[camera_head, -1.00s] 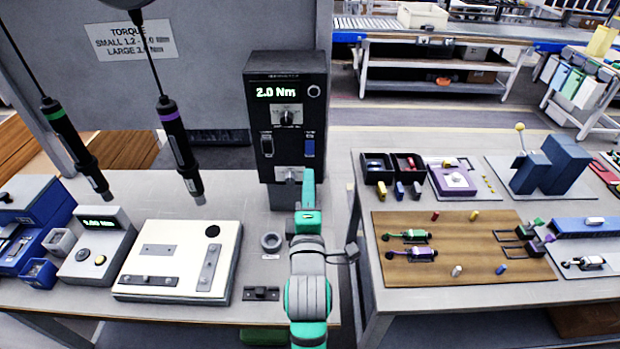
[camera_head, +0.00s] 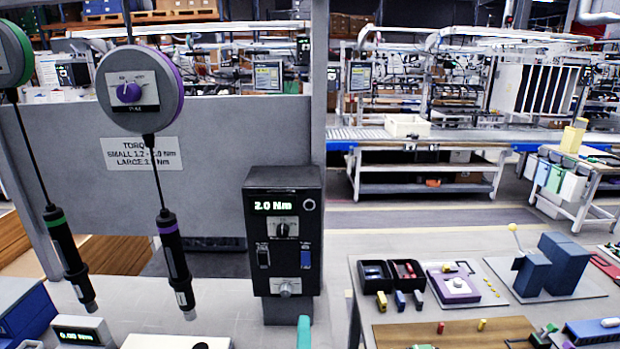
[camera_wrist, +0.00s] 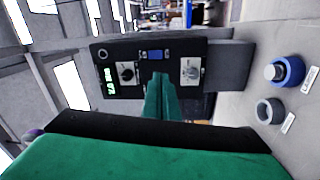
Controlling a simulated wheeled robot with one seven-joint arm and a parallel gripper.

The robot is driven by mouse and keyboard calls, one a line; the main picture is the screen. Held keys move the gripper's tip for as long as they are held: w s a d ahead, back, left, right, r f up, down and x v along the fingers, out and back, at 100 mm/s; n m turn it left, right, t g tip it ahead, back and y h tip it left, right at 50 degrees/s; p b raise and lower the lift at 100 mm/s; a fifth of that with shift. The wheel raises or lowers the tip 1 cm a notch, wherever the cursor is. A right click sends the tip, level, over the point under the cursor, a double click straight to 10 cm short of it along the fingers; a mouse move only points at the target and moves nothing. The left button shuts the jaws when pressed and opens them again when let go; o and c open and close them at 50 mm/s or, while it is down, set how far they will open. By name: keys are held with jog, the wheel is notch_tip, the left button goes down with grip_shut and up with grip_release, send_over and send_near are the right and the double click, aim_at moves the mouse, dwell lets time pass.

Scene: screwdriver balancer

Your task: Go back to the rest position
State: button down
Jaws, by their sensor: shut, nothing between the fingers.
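My gripper (camera_wrist: 160,88) shows in the wrist view as two teal fingers pressed together, with nothing between them. Its fingertips overlap the picture of the black torque control box (camera_wrist: 140,70); I cannot tell the exact gap. In the head view only a teal tip of my gripper (camera_head: 304,332) shows at the bottom edge, below and in front of the box (camera_head: 285,215). The box stands upright, with a lit 2.0 Nm display, two knobs, a black switch and a blue switch.
Two hanging screwdrivers, one green-banded (camera_head: 68,255) and one purple-banded (camera_head: 175,262), hang left of the box. A right-hand table (camera_head: 362,272) holds trays and parts. A blue ring (camera_wrist: 297,70) and a grey ring (camera_wrist: 263,111) lie on the bench in the wrist view.

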jog(key=s+f+m+g, duration=0.2)
jog(key=s+f+m, duration=0.7)
jog(key=s+f, duration=0.8)
jog(key=s+d+f+m+g, duration=0.1)
jog(key=s+m, duration=0.5)
jog(key=s, duration=1.5)
jog(key=shift+d+f+m+g, duration=0.15)
jog(key=shift+f+m+g, duration=0.2)
jog(key=shift+f, duration=0.4)
